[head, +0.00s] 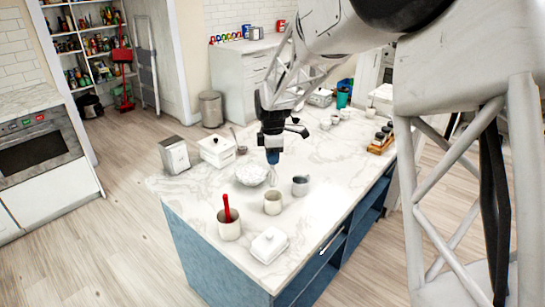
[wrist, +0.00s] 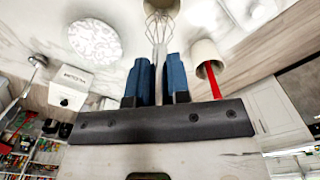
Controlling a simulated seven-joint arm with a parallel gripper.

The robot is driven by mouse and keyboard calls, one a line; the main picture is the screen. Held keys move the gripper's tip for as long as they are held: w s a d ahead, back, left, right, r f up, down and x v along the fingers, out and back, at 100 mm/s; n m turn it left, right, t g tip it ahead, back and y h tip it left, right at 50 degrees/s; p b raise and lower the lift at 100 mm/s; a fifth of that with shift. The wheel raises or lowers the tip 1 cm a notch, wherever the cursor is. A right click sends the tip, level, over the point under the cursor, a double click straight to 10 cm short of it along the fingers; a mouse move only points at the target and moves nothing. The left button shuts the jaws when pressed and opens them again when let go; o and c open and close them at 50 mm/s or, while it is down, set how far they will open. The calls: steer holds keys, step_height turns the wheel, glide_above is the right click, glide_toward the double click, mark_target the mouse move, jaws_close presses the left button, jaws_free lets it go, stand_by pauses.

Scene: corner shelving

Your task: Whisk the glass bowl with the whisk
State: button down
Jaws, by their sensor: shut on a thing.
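The whisk (wrist: 161,28) is upright between the blue fingers of my gripper (wrist: 157,82), its wire end pointing away from the jaws. In the head view my gripper (head: 272,156) hangs over the marble island, and the whisk (head: 272,174) shows faintly below it. A round, pale, speckled bowl (head: 250,176), which I take for the glass bowl, sits on the island just left of the whisk. It also shows in the wrist view (wrist: 95,39), left of and apart from the whisk. The whisk wires look outside the bowl; their exact height is unclear.
A cream mug (head: 272,204) and grey pitcher (head: 300,187) stand close by. A crock (head: 229,230) with a red utensil and a white butter dish (head: 268,246) are nearer the front.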

steer(key=w+a+r, duration=0.1)
steer(key=w+a, duration=0.2)
steer(key=w, duration=0.5)
steer(key=w+a+r, duration=0.1)
steer(key=w+a, duration=0.3)
steer(key=w, duration=0.4)
steer(key=shift+w+a, duration=0.15)
steer(key=shift+a, duration=0.1)
steer(key=shift+f, duration=0.2)
step_height(320, 180, down, 11)
stand_by(1.5)
steer(key=shift+w+d, duration=0.1)
steer(key=shift+d, duration=0.05)
stand_by(0.5)
